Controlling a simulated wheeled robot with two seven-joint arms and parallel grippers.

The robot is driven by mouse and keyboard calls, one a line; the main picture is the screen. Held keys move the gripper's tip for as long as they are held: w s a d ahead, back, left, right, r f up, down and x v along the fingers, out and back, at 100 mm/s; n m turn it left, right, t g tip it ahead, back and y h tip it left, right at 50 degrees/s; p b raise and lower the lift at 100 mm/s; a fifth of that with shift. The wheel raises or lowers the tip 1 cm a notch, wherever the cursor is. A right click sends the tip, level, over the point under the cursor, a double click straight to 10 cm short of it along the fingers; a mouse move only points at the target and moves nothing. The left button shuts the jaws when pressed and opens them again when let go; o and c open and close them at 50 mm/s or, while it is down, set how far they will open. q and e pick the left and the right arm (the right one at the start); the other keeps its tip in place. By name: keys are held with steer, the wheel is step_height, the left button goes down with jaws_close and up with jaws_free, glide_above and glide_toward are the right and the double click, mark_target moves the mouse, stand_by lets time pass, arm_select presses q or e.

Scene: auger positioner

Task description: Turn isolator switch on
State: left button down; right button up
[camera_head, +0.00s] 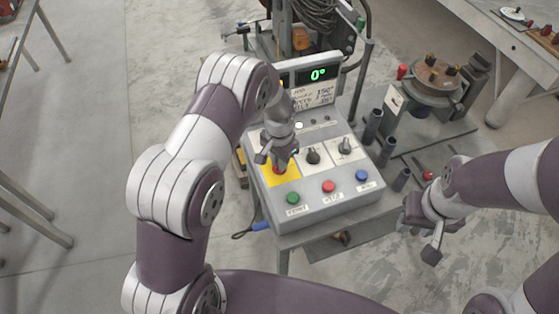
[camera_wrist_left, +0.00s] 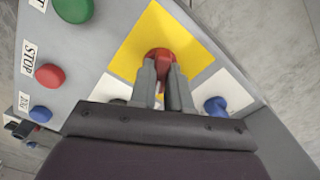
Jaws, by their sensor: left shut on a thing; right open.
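The red isolator switch (camera_head: 279,168) sits on a yellow square plate on the control box (camera_head: 325,210). My left gripper (camera_head: 277,160) comes down over it from above. In the left wrist view, my left gripper (camera_wrist_left: 162,80) is shut on the red switch knob (camera_wrist_left: 160,54), with one finger on each side. The lower part of the knob is hidden between the fingers, so its exact angle is hard to tell. My right gripper (camera_head: 428,237) is open and empty, to the right of the box and apart from it.
A green button (camera_head: 293,198), a red button (camera_head: 328,186) and a blue button (camera_head: 361,175) line the box front. Two black selector knobs stand right of the yellow plate. A display (camera_head: 318,75) reads 0°. A round fixture (camera_head: 435,78) stands at back right.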

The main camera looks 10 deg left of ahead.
arm_select(q)
steer(key=m, duration=0.5)
steer(key=shift+w+r+m, duration=0.1)
steer(key=shift+m, duration=0.2)
stand_by(0.4)
steer(key=c, duration=1.1)
jaws_free()
steer(key=shift+b, duration=0.3)
steer(key=shift+r, duration=0.1)
step_height(320, 180, up, 12)
steer(key=shift+r+b, duration=0.25)
steer(key=shift+b, duration=0.9)
